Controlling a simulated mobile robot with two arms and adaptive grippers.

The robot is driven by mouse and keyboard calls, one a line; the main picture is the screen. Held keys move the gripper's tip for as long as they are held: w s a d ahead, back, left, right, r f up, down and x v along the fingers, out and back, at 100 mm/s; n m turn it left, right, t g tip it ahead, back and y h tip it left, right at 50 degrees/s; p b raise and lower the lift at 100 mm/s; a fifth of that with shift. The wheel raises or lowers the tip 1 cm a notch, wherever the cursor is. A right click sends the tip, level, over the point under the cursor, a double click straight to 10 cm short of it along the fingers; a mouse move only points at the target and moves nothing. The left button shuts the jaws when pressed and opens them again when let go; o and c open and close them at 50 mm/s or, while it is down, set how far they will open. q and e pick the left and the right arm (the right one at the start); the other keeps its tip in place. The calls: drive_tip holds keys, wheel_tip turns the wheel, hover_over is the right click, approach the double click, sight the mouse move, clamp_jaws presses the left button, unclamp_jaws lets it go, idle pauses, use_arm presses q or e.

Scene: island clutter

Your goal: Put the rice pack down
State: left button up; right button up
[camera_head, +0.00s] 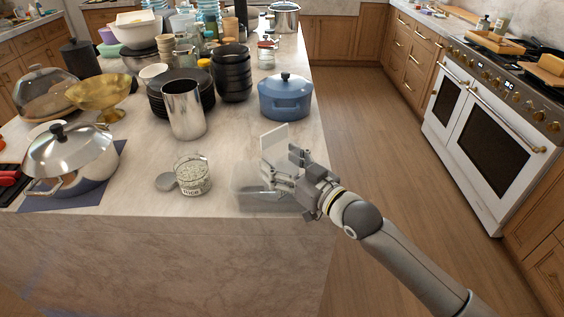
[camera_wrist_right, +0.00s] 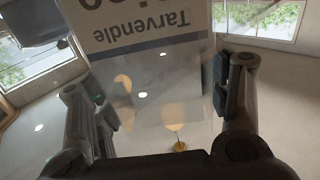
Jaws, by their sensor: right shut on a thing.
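The rice pack (camera_wrist_right: 150,25) is a clear pack with a white label and dark printing, upside down in the right wrist view. It lies between the two fingers of my right gripper (camera_wrist_right: 160,95), which is shut on it. In the head view the right gripper (camera_head: 284,168) is over the front right corner of the marble island. My left gripper is not in view.
A glass jar (camera_head: 193,178) with pale contents stands left of the pack, a grey round lid beside it. A steel cup (camera_head: 184,110), blue pot (camera_head: 286,97), black bowls (camera_head: 232,75) and lidded pan (camera_head: 70,160) stand farther off. The counter (camera_head: 235,140) between cup and gripper is bare.

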drive_tip(key=shift+p, duration=0.5)
idle(0.7)
drive_tip(key=shift+f+b, duration=0.45)
drive_tip(key=shift+f, duration=0.35)
idle(0.9)
drive_tip(key=o, duration=1.2)
drive_tip(key=shift+c, duration=0.2)
drive_tip(key=shift+s+f, duration=0.1)
drive_tip(key=shift+s, duration=0.05)
drive_tip(key=shift+s+d, duration=0.15)
drive_tip(key=shift+d, duration=0.1)
drive_tip(key=v, duration=1.1)
drive_tip(key=shift+s, duration=0.15)
drive_tip(key=shift+d+r, duration=0.15)
drive_tip(key=shift+r, duration=0.1)
